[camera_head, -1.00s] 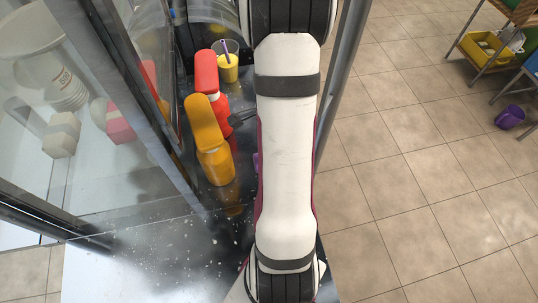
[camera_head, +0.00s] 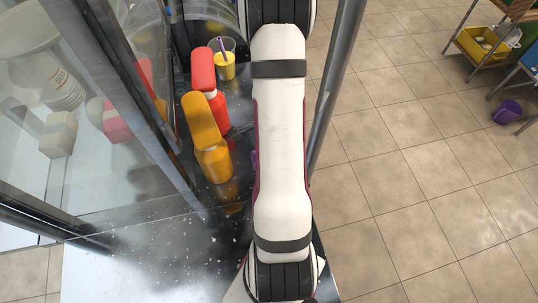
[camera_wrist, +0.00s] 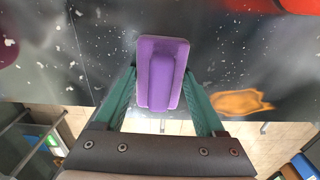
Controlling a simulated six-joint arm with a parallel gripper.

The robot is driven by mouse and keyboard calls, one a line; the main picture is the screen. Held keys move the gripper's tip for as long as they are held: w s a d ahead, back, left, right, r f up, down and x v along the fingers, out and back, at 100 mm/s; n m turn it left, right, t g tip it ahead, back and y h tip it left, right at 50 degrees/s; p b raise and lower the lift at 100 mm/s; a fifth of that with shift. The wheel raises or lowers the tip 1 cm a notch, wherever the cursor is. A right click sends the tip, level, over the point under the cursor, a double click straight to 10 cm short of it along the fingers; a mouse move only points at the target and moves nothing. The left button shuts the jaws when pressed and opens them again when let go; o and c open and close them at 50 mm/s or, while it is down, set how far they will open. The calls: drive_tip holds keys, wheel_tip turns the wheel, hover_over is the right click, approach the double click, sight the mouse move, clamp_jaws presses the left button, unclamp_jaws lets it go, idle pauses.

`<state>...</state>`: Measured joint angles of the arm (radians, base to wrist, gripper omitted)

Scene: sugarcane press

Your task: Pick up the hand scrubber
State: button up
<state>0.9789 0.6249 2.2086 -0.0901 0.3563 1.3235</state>
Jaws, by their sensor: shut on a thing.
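The hand scrubber (camera_wrist: 160,72) is a purple block with a raised middle ridge. In the wrist view it sits between the green fingers of my gripper (camera_wrist: 160,90), which is shut on it. The dark speckled counter lies behind it in that view; I cannot tell how far it is above the counter. In the head view my white arm hides the gripper and most of the area around it. Only a small purple sliver (camera_head: 253,158) shows at the arm's left edge there.
A yellow-orange bottle (camera_head: 212,162) and a red bottle (camera_head: 218,112) stand on the dark counter (camera_head: 205,225), left of my arm. A cup of yellow liquid (camera_head: 224,70) stands behind them. Glass panels with metal frames rise at left. A metal post (camera_head: 335,90) stands close right.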

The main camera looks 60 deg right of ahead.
wheel_tip(320, 180, up, 10)
idle(0.5)
